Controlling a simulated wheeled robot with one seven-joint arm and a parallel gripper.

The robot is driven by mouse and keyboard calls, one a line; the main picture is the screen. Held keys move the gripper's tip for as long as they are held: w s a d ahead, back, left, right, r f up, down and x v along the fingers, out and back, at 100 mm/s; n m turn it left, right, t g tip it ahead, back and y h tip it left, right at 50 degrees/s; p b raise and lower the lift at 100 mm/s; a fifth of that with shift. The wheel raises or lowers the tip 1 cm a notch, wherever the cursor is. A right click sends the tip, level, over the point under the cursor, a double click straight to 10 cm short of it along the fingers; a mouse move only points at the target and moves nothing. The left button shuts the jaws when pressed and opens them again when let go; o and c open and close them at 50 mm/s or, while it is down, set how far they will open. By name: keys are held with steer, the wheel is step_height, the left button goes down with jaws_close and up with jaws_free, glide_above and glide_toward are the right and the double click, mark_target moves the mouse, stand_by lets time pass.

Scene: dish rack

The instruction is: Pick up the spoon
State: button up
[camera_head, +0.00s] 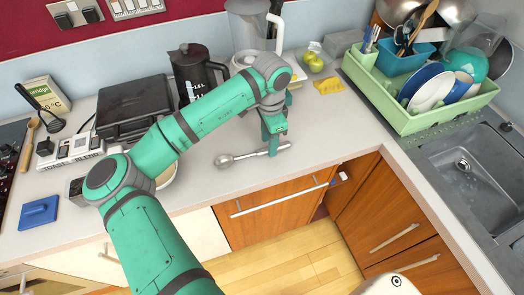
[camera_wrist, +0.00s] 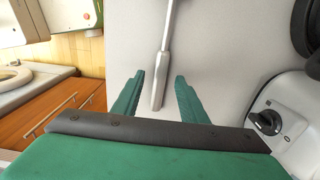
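A grey metal spoon (camera_head: 246,156) lies on the countertop with its bowl to the left and its handle to the right. My gripper (camera_head: 273,150) points down over the handle. In the wrist view, my gripper (camera_wrist: 159,76) is open, and the end of the spoon's handle (camera_wrist: 158,94) lies between its two fingers with a gap on each side. The spoon's bowl is out of frame in the wrist view. I cannot tell the exact height of the fingertips above the counter.
A dark electric grill (camera_head: 135,106) and black kettle (camera_head: 196,72) stand behind my arm. A blender (camera_head: 250,28) stands at the back. A green dish rack (camera_head: 415,115) and sink (camera_head: 468,165) are at right. The counter (camera_head: 325,125) is clear right of the spoon.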

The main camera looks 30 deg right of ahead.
steer(key=shift+f, duration=0.95)
jaws_close()
